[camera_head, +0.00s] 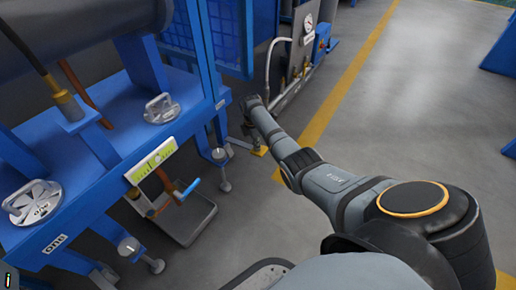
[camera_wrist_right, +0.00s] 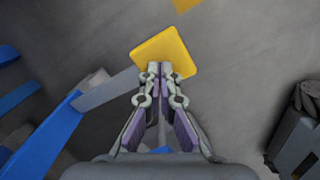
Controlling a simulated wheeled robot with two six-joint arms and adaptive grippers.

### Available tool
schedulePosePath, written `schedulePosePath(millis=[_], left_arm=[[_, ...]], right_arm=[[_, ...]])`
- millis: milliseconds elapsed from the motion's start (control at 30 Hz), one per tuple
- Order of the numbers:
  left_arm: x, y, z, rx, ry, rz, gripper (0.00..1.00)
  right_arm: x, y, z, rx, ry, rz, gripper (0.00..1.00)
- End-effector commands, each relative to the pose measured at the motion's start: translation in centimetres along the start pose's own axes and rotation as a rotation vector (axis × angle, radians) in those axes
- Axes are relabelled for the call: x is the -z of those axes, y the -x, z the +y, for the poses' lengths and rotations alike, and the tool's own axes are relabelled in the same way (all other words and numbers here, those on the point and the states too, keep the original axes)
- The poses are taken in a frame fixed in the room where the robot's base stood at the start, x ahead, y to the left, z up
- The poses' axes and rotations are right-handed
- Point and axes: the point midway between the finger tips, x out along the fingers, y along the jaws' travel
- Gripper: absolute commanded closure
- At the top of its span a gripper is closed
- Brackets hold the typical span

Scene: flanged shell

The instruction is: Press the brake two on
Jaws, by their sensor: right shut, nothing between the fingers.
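A flat yellow pedal plate (camera_head: 260,151), which I take to be the brake, sits low by the foot of the blue frame in the head view. It also shows in the right wrist view (camera_wrist_right: 165,50), joined to a grey bar that runs to the left. My right gripper (camera_head: 250,138) points down beside the pedal, small and partly hidden by my wrist. In the right wrist view my right gripper (camera_wrist_right: 160,72) is shut and empty, its fingertips overlapping the near edge of the yellow plate. I cannot tell whether they touch. My left gripper is not in view.
A gauge stand (camera_head: 300,50) is behind. Grey floor (camera_head: 410,110) is clear on the right.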

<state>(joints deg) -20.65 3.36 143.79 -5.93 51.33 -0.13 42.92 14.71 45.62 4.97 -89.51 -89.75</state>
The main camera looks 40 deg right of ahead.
Motion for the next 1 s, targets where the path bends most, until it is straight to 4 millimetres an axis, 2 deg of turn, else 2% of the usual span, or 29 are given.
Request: schedulePosePath(millis=[33, 100, 200, 567, 667, 800, 1000], left_arm=[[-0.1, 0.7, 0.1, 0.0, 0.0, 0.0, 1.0], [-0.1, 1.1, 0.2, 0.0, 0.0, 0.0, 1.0], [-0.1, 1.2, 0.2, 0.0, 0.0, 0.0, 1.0], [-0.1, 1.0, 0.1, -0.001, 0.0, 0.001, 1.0], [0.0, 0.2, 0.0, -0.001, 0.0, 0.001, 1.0], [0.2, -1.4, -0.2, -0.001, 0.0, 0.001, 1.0], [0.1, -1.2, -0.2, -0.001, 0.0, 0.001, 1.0]], right_arm=[[0.1, -1.0, 0.0, 0.001, 0.0, 0.001, 1.0], [0.2, -1.7, 0.0, 0.001, 0.0, 0.001, 1.0], [0.2, -2.1, 0.0, 0.0, 0.0, 0.001, 1.0], [0.3, -1.9, 0.0, 0.0, 0.0, 0.0, 1.0], [0.9, -1.3, 0.0, 0.0, 0.002, 0.002, 1.0], [2.7, -0.3, 0.0, 0.001, 0.003, 0.002, 1.0], [3.1, -0.7, 0.0, 0.0, 0.0, -0.001, 1.0]])
